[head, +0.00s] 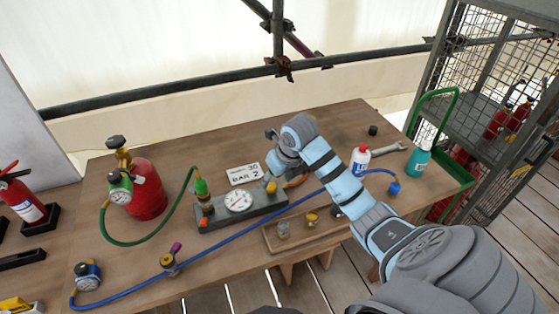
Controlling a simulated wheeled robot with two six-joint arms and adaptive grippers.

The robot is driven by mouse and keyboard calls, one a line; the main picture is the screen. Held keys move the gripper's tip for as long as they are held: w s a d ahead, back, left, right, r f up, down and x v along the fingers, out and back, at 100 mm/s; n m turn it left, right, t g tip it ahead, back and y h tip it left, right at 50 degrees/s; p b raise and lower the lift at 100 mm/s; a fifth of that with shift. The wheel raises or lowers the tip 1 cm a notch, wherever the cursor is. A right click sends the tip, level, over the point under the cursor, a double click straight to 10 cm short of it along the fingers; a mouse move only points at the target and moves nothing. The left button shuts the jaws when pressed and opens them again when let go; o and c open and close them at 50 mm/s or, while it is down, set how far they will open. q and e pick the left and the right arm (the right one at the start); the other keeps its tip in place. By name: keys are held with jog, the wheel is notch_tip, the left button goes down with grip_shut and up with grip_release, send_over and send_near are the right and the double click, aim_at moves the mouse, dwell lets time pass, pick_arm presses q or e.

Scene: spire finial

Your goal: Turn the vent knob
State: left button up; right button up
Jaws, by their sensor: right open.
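A grey manifold block (222,214) lies on the wooden bench, with a round white dial gauge (238,201) at its middle. No label tells me which is the vent knob. My right gripper (279,172) is open just above the yellow knob, close to it; I cannot tell if they touch. My right wrist hides part of the area behind. My left gripper is out of view.
A red cylinder (147,190) with a green hose stands left. A blue hose (235,232) crosses in front of the block. A wooden tray (270,236) holds small brass parts.

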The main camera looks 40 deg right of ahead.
jog(key=v, duration=0.7)
